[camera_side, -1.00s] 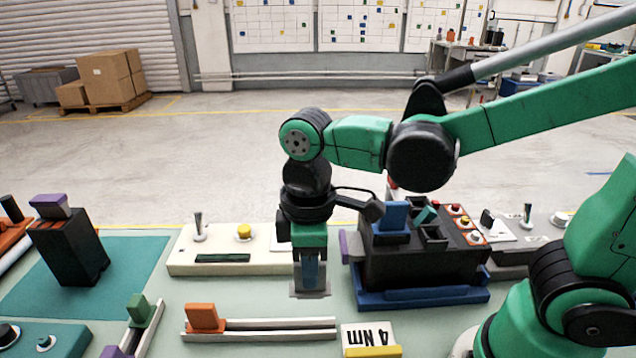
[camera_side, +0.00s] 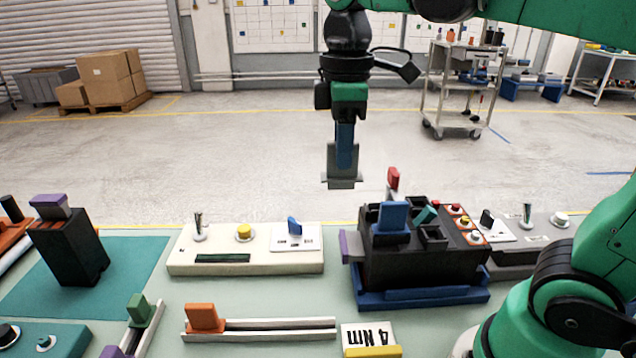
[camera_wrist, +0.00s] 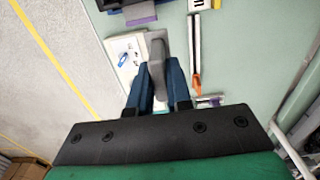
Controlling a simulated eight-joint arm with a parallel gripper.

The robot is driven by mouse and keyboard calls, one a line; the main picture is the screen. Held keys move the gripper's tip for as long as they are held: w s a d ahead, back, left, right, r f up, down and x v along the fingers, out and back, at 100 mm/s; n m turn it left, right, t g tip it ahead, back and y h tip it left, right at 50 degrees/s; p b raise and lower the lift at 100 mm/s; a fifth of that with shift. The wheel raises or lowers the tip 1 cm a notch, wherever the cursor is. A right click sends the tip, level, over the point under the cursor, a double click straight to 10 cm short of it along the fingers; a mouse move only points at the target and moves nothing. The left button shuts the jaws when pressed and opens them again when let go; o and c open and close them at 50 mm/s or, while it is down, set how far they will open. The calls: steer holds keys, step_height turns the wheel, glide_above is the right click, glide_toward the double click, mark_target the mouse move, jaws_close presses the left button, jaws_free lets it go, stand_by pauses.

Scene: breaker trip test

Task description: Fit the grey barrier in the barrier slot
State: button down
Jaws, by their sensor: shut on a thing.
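My gripper (camera_side: 345,160) is shut on the grey barrier (camera_side: 334,168), a thin plate with a wider foot at its lower end. It holds the barrier upright, high above the bench, between the cream panel and the black breaker block in the picture. In the wrist view the barrier (camera_wrist: 157,62) stands between the blue fingers. The black breaker block (camera_side: 415,265) sits in a blue tray (camera_side: 425,298) and has several openings on top. The cream panel (camera_side: 290,262) has a dark slot (camera_side: 222,258) in its front. I cannot tell which opening is the barrier slot.
A blue lever (camera_side: 393,216) and a red piece (camera_side: 393,178) stand up at the breaker block. An orange slider (camera_side: 204,317) on a rail lies in front. A black block with a purple top (camera_side: 70,245) stands at left. The space around the held barrier looks clear.

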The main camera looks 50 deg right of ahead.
steer(key=s+d, duration=0.1)
steer(key=d, duration=0.9)
steer(key=shift+f, duration=0.25)
steer(key=shift+f, duration=0.1)
steer(key=shift+f, duration=2.8)
steer(key=shift+f, duration=1.45)
steer(key=c, duration=0.7)
jaws_free()
steer(key=shift+c, duration=0.2)
